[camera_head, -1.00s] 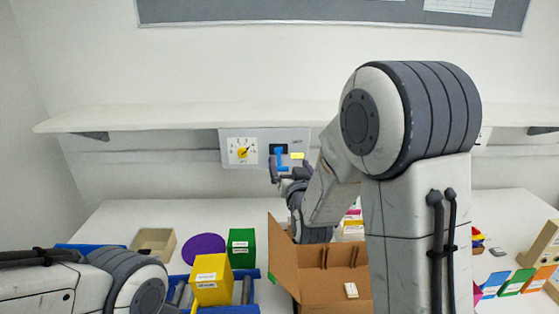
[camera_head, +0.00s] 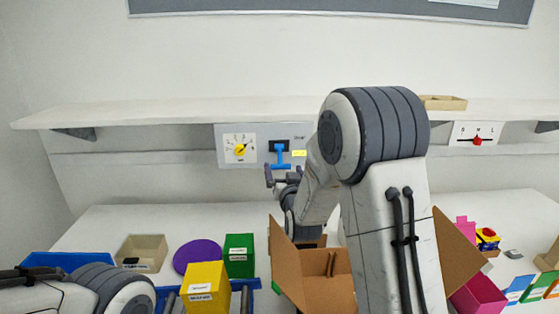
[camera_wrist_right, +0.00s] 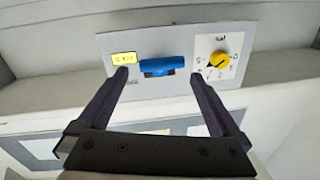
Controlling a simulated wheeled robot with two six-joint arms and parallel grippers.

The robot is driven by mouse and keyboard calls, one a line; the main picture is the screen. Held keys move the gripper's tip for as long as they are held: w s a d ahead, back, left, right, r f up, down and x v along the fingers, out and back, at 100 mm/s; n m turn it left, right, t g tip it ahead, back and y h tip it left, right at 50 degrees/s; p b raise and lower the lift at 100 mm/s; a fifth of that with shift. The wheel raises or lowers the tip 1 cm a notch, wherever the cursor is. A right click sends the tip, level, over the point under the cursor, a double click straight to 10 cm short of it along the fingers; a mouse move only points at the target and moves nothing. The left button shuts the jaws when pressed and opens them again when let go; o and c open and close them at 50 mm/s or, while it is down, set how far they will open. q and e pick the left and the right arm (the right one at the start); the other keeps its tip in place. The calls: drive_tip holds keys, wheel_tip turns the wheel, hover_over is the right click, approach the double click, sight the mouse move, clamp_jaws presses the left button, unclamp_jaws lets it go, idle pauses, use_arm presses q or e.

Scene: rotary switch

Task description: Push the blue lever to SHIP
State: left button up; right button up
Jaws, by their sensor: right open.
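The blue lever (camera_head: 281,156) sits in a dark slot on a grey wall panel (camera_head: 205,147); its crossbar handle is at the lower end. A small yellow label (camera_head: 299,153) is right of it. Lettering near the lever is too small to read. My right gripper (camera_head: 283,171) is open, just below the handle in the head view. In the right wrist view, its fingers (camera_wrist_right: 159,76) point at the panel, with the blue lever (camera_wrist_right: 162,68) between the tips. I cannot tell whether they touch it. My left arm shows at lower left, its gripper out of view.
A yellow-knobbed dial (camera_head: 240,149) is left of the lever. A shelf (camera_head: 150,110) runs above the panel. An open cardboard box (camera_head: 290,270) stands below my right arm. Yellow (camera_head: 206,285) and green (camera_head: 239,250) boxes and a purple disc (camera_head: 197,256) are left of it.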

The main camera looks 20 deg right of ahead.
sight(281, 165)
drive_tip(key=w, duration=0.2)
drive_tip(key=w+p, duration=0.1)
drive_tip(key=w+d, duration=0.1)
drive_tip(key=w, duration=0.1)
drive_tip(key=shift+w, duration=0.35)
clamp_jaws()
drive_tip(key=shift+a, duration=0.1)
